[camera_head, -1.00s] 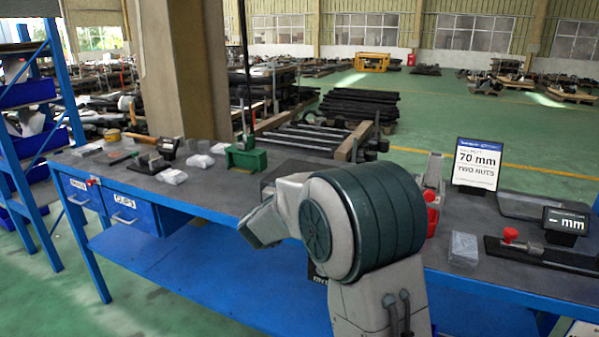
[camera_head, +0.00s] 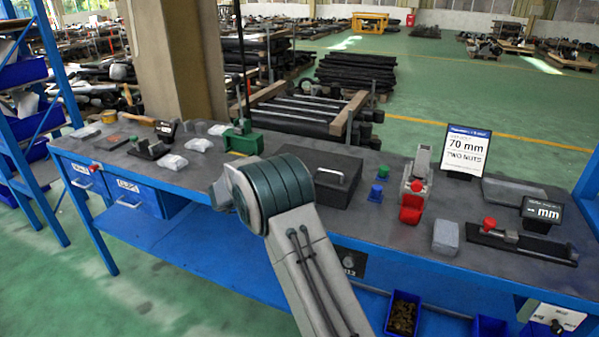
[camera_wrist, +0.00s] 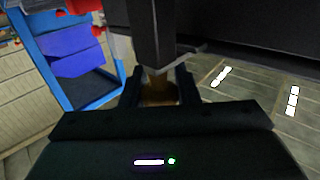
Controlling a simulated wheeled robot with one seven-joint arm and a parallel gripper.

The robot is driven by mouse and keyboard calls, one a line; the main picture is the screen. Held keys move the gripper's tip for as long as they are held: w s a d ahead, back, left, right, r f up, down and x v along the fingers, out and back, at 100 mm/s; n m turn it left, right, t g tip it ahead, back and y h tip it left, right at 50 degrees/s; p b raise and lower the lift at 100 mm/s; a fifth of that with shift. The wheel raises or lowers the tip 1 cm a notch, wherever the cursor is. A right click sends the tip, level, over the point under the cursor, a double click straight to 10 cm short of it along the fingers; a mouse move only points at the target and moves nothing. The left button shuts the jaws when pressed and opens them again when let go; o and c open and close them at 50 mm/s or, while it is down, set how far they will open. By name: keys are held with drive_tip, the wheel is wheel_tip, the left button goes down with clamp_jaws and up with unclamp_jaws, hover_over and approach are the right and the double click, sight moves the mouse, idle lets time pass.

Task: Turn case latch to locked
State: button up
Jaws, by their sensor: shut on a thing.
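The black case (camera_head: 318,182) lies shut on the bench, with a grey handle on its lid. My arm covers its near left part, and I cannot make out a latch in the head view. My gripper is hidden there behind my own arm. In the wrist view my gripper (camera_wrist: 158,88) has its dark fingers closed around a small brownish piece (camera_wrist: 158,93). A dark block stands right beyond the fingertips. The piece may be the case latch, but I cannot tell this or which way it is turned.
On the bench (camera_head: 400,248), right of the case, are a blue knobbed piece (camera_head: 376,192), a red-and-grey device (camera_head: 415,190), a grey block (camera_head: 446,237) and a "70 mm TWO NUTS" sign (camera_head: 466,150). A green clamp (camera_head: 243,138) stands left of the case.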

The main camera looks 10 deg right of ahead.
drive_tip(key=shift+g, duration=0.3)
drive_tip(key=o, duration=1)
drive_tip(key=a, duration=0.4)
drive_tip(key=s+a, duration=0.1)
drive_tip(key=a, duration=0.4)
drive_tip(key=s+a, duration=0.1)
drive_tip(key=a, duration=0.3)
drive_tip(key=shift+s+a+b, duration=0.1)
drive_tip(key=shift+a+b, duration=0.2)
